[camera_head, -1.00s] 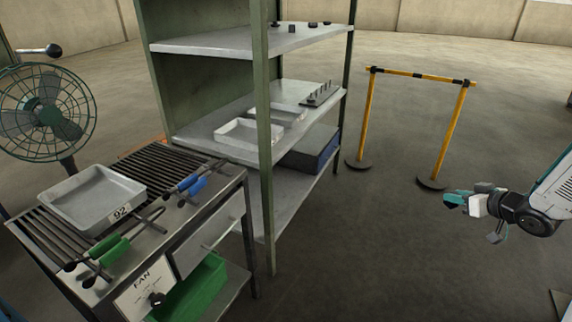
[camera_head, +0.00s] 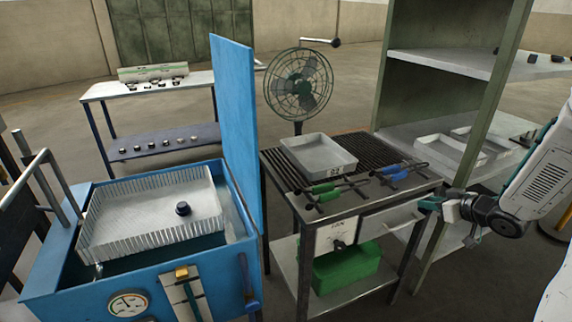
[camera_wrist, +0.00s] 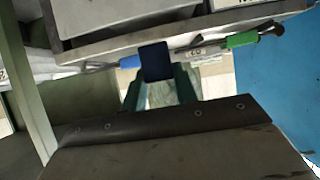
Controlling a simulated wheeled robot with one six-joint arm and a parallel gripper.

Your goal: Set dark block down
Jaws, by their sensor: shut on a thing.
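In the wrist view, a dark navy block (camera_wrist: 155,60) sits at the tips of my gripper (camera_wrist: 158,82), whose teal fingers are shut on it. In the head view, my gripper (camera_head: 430,204) is at the right, by the front right corner of the grill table; the held block is hard to make out there. Another small dark round piece (camera_head: 183,209) lies in the ribbed white tray (camera_head: 120,238) in the blue tank at the left.
The grill table (camera_head: 290,207) bears a white tray marked 92 (camera_head: 318,153), green-handled tongs (camera_head: 323,188) and blue-handled tongs (camera_head: 394,176). A fan (camera_head: 298,85) stands behind. A green shelf rack (camera_head: 440,62) is at right. The blue tank (camera_head: 50,275) has an upright lid (camera_head: 234,130).

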